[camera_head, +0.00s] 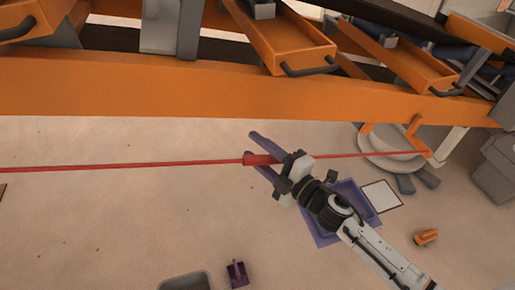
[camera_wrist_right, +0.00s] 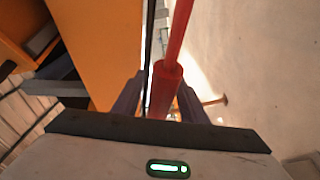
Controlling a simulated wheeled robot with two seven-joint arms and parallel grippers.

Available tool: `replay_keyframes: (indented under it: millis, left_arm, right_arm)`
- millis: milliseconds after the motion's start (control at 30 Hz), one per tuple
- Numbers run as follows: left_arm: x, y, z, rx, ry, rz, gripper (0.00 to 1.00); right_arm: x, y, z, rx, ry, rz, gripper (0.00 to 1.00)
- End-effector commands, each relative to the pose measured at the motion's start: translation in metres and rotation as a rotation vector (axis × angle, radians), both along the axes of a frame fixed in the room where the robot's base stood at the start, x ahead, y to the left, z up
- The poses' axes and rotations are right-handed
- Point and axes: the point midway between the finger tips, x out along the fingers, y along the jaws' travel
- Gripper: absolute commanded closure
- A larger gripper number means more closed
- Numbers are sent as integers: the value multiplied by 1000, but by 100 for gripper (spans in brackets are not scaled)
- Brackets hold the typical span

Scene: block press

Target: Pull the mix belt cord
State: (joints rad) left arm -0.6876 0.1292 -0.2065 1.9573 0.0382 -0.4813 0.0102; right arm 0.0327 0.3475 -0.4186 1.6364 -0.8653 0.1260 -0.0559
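The red mix belt cord (camera_head: 130,167) runs nearly level across the head view, below the orange beam. It has a thicker red sleeve (camera_head: 257,160) near the middle. My right gripper (camera_head: 260,151) is at this sleeve, with its purple fingers spread on either side of it. In the right wrist view the sleeve (camera_wrist_right: 166,84) lies between the two fingers, and a gap shows beside the left finger. The grip does not look closed on it. The cord's right end meets an orange bracket (camera_head: 418,140). My left gripper is not in view.
A long orange beam (camera_head: 150,90) with orange trays (camera_head: 290,45) above it spans the top. Floor at left is clear.

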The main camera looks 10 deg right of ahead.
Motion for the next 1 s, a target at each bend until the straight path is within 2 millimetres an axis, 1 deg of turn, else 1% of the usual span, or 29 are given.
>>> replay_keyframes:
  millis: [167, 267, 367, 600, 700, 833, 1000]
  left_arm:
    - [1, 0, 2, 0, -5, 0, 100]
    - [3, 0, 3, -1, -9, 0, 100]
    - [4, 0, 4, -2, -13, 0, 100]
    - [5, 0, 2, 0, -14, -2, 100]
    - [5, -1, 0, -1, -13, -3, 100]
    - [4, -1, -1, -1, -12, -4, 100]
    - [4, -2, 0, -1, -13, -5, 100]
  right_arm:
    - [-1, 0, 0, 0, 0, 0, 61]
    - [-8, -4, -1, 0, 1, 0, 61]
    - [-22, -12, -2, -2, 2, 2, 61]
    - [-63, -36, -2, -1, 3, 1, 61]
    - [-76, -44, -2, 0, 2, 0, 61]
    - [-86, -50, -1, 0, 1, 0, 61]
    - [-89, -52, 1, 0, -2, 1, 61]
